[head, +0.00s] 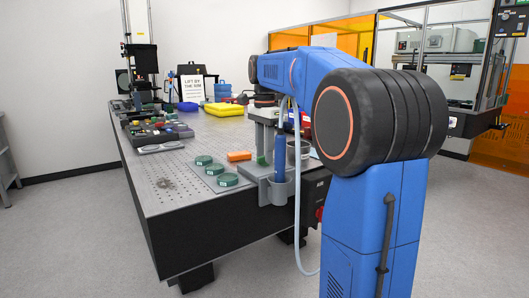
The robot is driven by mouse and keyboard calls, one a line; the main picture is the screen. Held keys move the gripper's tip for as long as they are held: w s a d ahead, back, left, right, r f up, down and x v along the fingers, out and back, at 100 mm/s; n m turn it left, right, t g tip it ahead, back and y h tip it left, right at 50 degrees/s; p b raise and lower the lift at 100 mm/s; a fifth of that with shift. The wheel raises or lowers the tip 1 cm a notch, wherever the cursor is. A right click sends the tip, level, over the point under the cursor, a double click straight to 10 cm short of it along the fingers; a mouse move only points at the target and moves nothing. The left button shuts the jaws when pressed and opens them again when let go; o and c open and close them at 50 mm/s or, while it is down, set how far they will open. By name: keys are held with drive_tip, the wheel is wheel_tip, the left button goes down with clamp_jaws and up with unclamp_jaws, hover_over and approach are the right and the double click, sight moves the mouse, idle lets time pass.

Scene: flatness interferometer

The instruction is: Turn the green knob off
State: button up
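I cannot make out a green knob for certain. Three low round green pieces with pale labels, the nearest one (228,180), sit on the near part of the perforated table, and small green bits lie farther back among the parts. My blue arm reaches from the right over the table's right side. Its dark wrist end (265,99) is small and far off, above a grey post stand, and I cannot tell the gripper's fingers apart there. Whether it is open or touches anything is not clear.
A blue handled tool (280,158) stands in a grey holder at the front edge. The floor at left is clear.

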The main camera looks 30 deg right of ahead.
wheel_tip(320, 180, up, 17)
drive_tip(key=shift+r, duration=0.2)
idle(0.5)
drive_tip(key=shift+s, duration=0.1)
idle(0.5)
